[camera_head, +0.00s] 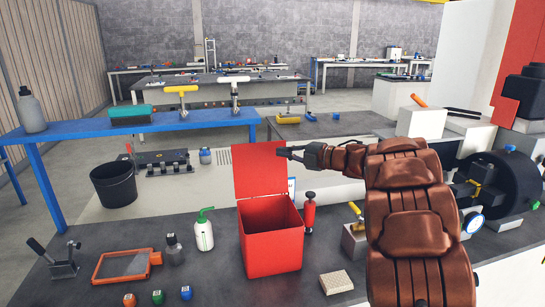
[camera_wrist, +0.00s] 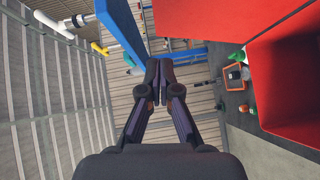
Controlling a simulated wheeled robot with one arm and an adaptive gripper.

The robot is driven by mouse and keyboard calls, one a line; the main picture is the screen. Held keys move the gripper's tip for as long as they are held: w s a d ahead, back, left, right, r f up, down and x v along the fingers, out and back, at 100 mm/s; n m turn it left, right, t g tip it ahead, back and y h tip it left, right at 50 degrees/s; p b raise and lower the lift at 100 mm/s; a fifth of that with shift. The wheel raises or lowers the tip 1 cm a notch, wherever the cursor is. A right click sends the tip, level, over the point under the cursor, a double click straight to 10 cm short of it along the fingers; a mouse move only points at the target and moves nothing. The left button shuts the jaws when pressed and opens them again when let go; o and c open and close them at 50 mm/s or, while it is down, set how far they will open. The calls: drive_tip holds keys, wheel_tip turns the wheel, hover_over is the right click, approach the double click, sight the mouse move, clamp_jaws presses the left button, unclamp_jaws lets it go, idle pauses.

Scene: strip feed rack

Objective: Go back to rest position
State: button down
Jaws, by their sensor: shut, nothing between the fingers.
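My gripper (camera_head: 284,152) is at the end of my brown-covered arm, which reaches up from the lower right of the head view. It is in front of the raised red lid of a red box (camera_head: 271,240). In the wrist view my gripper (camera_wrist: 159,64) has its two dark fingers together with nothing between them. The open red box (camera_wrist: 262,90) fills the right side of the wrist view. I cannot tell whether the gripper touches the lid.
A white bottle with a green top (camera_head: 204,232) and a red cylinder (camera_head: 309,212) stand beside the box. A blue shelf (camera_head: 170,126) is behind, left. A black machine (camera_head: 505,185) stands right of my arm. Several small items lie on the dark bench.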

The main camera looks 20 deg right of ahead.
drive_tip(key=s+d+r+m+t+h, duration=0.1)
drive_tip(key=d+r+m+t+h, duration=0.3)
drive_tip(key=d+r+m+h, duration=0.55)
drive_tip(key=s+f+m+g+h, duration=0.3)
drive_tip(key=s+f+m+h, duration=0.15)
drive_tip(key=m+h, duration=0.2)
drive_tip(key=s+a+f+m+g+y, duration=0.1)
drive_tip(key=s+a+f+m+g, duration=0.35)
drive_tip(key=s+f, duration=0.5)
drive_tip(key=s+a+f+m+g+y, duration=0.1)
drive_tip(key=s+a+f+m+g, duration=0.35)
drive_tip(key=s, duration=0.85)
drive_tip(key=s+a+f+g+y, duration=0.2)
drive_tip(key=s+a+f+g, duration=0.1)
drive_tip(key=s+a, duration=0.5)
drive_tip(key=s+a+f+g+y, duration=0.1)
drive_tip(key=s+a+f+g, duration=0.3)
drive_tip(key=s+a, duration=0.4)
drive_tip(key=s+f, duration=0.1)
drive_tip(key=s, duration=0.5)
drive_tip(key=shift+a+n+y+p, duration=0.2)
drive_tip(key=shift+n+y+p, duration=0.1)
drive_tip(key=shift+n+y, duration=0.1)
